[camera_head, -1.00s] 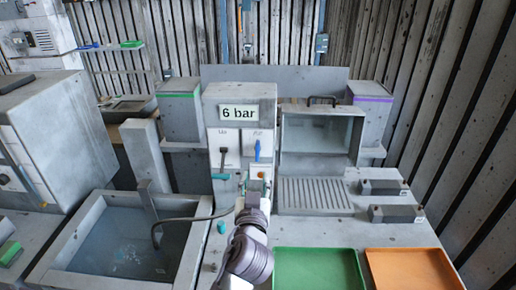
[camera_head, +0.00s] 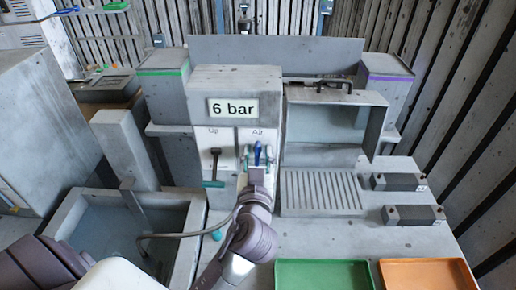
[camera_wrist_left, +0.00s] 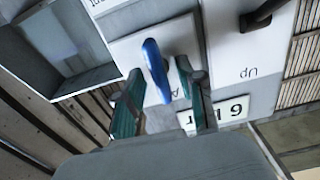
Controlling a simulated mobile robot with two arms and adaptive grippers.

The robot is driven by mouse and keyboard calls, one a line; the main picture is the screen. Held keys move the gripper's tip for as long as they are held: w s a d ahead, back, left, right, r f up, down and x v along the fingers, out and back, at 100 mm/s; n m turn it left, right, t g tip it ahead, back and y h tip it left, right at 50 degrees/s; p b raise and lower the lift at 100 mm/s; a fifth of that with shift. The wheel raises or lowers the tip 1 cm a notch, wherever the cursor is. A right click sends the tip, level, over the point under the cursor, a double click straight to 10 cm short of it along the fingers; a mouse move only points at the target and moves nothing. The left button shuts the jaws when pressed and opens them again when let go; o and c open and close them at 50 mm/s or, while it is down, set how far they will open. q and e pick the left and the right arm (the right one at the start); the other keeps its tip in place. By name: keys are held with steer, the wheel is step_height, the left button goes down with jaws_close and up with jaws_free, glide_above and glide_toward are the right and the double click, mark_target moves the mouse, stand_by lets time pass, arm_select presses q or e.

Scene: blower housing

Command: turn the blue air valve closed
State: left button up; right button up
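The blue air valve handle (camera_head: 257,152) stands upright on the white right-hand plate of the grey panel, below the "6 bar" sign (camera_head: 233,108). It also shows in the left wrist view (camera_wrist_left: 156,68). My left gripper (camera_head: 259,160) is at the handle, its teal fingers pointing at the panel. In the left wrist view the fingers of the left gripper (camera_wrist_left: 160,72) are apart, one on each side of the blue handle, with gaps visible. The gripper partly hides the handle's lower end in the head view. My right gripper is not in view.
A glass-fronted box (camera_head: 333,125) stands close on the right. A sink (camera_head: 70,210) with a hose is at left. Green (camera_head: 325,262) and orange (camera_head: 430,262) trays lie in front.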

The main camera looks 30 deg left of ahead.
arm_select(q)
steer(key=shift+s+d+r, duration=0.1)
steer(key=shift+s, duration=0.15)
steer(key=shift+c, duration=1.1)
jaws_close()
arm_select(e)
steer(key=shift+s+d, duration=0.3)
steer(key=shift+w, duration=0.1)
